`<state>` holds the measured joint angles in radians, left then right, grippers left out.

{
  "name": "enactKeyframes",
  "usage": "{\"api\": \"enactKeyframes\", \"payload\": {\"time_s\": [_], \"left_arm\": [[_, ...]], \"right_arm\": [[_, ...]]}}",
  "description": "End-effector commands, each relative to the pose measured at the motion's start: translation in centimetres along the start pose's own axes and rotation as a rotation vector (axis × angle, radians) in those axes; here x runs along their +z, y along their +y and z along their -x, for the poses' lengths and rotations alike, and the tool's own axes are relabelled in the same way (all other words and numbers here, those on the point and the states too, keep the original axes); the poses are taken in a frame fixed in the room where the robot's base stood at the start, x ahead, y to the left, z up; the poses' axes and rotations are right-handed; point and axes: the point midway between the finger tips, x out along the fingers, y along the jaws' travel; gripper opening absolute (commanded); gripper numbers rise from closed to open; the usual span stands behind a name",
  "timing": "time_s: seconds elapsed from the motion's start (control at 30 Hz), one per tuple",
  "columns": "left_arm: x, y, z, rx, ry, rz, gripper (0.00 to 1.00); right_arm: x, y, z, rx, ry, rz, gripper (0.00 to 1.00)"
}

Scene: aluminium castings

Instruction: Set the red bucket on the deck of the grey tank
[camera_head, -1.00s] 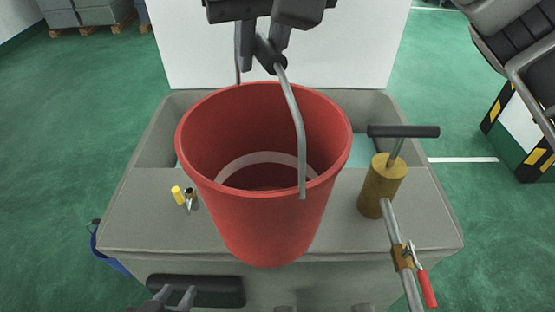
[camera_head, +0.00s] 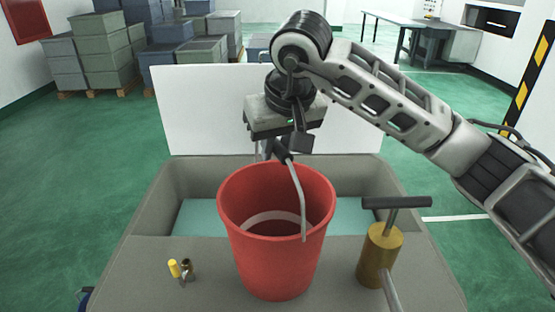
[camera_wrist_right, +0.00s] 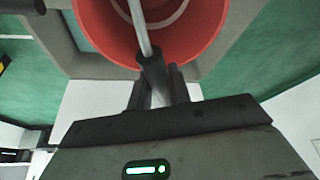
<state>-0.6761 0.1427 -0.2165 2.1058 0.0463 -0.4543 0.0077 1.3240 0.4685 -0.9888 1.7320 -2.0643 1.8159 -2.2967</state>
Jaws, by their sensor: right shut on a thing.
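The red bucket (camera_head: 277,260) hangs or stands upright at the middle of the grey tank's deck (camera_head: 215,258). Whether its base touches the deck cannot be told. My right gripper (camera_head: 277,150) is above the bucket's far rim, shut on the dark grip of its wire handle, which is raised. The wrist view shows the fingers (camera_wrist_right: 158,85) around that grip, with the red bucket (camera_wrist_right: 195,40) beyond. The bucket hides part of the deck and the tank's open basin behind it. My left gripper is not in view.
A brass hand pump (camera_head: 380,255) with a black T-handle stands on the deck close right of the bucket. A small yellow-capped fitting (camera_head: 180,269) is to its left. A white upright panel (camera_head: 205,110) rises behind the tank. Stacked crates (camera_head: 110,55) stand far back left.

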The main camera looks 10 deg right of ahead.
Motion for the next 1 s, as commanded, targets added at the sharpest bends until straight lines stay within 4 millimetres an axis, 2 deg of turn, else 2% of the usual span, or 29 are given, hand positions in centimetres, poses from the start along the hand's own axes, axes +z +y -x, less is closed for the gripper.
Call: {"api": "enactKeyframes", "payload": {"time_s": [0.2, 0.43, 0.87, 0.9, 0.93, 1.0], "left_arm": [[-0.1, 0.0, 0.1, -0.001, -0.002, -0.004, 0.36], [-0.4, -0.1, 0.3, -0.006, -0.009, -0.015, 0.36], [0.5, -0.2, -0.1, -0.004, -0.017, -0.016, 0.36], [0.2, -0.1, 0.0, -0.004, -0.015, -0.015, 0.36], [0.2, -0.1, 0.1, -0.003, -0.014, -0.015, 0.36], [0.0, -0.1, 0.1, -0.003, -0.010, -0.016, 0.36]], "right_arm": [[-0.4, 0.7, -1.6, 0.000, 0.001, -0.002, 0.00], [0.7, 0.5, -3.9, -0.002, 0.001, 0.001, 0.00], [0.9, 0.6, -4.7, -0.001, 0.004, 0.001, 0.00], [0.9, 0.6, -4.6, 0.000, 0.001, 0.001, 0.31], [0.9, 0.6, -4.6, 0.000, 0.001, 0.001, 0.39], [0.9, 0.6, -4.6, 0.000, 0.001, 0.001, 0.41]]}}
